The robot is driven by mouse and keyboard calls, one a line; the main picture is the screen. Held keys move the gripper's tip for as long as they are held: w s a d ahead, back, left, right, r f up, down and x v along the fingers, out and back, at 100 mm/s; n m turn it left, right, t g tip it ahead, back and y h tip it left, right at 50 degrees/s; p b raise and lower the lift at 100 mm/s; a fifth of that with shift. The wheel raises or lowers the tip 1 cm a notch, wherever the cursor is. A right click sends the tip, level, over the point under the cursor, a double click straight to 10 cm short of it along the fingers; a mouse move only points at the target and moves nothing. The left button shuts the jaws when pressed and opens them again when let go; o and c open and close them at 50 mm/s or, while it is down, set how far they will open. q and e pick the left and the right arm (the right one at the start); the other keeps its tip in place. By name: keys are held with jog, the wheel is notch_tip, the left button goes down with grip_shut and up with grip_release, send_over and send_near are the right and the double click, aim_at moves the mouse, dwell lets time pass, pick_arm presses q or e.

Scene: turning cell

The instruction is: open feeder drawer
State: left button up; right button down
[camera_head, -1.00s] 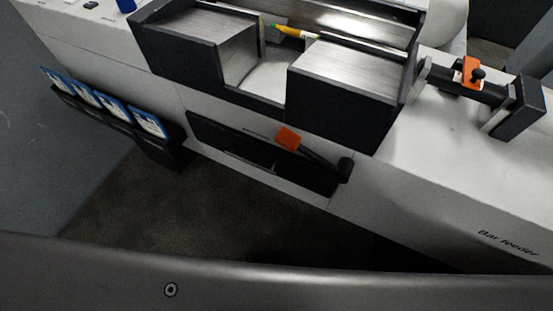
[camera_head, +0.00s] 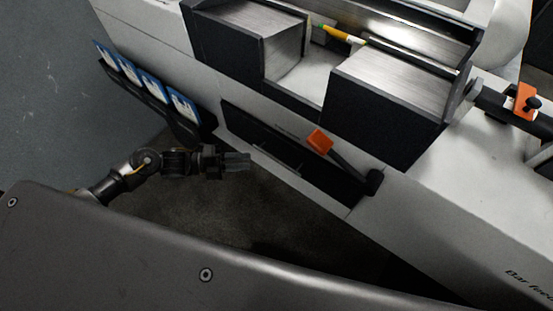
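The feeder drawer (camera_head: 262,142) is a dark panel set in the white front of the bar feeder, with a thin light handle strip (camera_head: 279,160) along it. The drawer looks closed. My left gripper (camera_head: 240,161) is left of the drawer's handle strip in the picture, its fingers pointing right towards the drawer front. I see no object in it, and its fingers look close together, but I cannot tell whether they are shut. My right gripper is out of view.
An orange-tipped lever (camera_head: 320,141) with a black knob crosses the drawer's right part. A rack with several blue-and-white cards (camera_head: 155,92) hangs left of the drawer. The white bar feeder (camera_head: 455,215) fills the right. Dark floor is free below the drawer.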

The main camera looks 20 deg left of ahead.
aim_at(276, 159)
pick_arm(q)
jog(key=p+x, duration=0.3)
jog(key=x, duration=0.8)
grip_shut()
jog(key=shift+s, duration=0.1)
